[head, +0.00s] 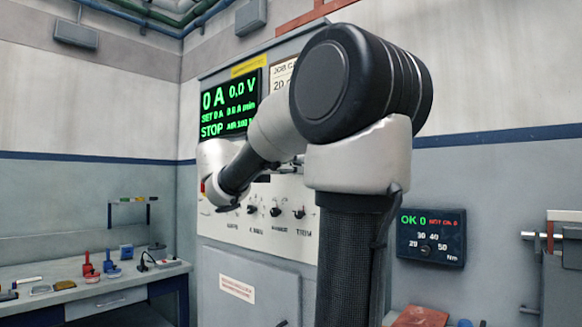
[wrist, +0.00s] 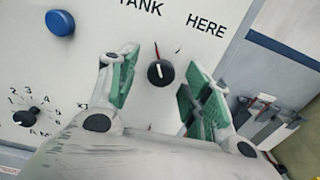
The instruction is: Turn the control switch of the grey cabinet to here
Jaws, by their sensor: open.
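The control switch (wrist: 161,73) is a small black knob with a white pointer line on the pale panel of the grey cabinet (head: 265,258). The words TANK and HERE stand above it, HERE to the right. The white line points up, roughly toward a red mark on the TANK side. My gripper (wrist: 161,64) is open. Its green-padded fingers stand left and right of the knob, with gaps on both sides in the wrist view. How far the fingertips are from the panel is hard to tell. In the head view my arm hides the switch and most of the gripper.
A blue button (wrist: 60,23) and a numbered rotary knob (wrist: 28,118) sit left of the switch. The cabinet's display (head: 230,105) reads 0 A and STOP. A workbench (head: 95,275) stands at the left, and a dark wall panel (head: 431,238) at the right.

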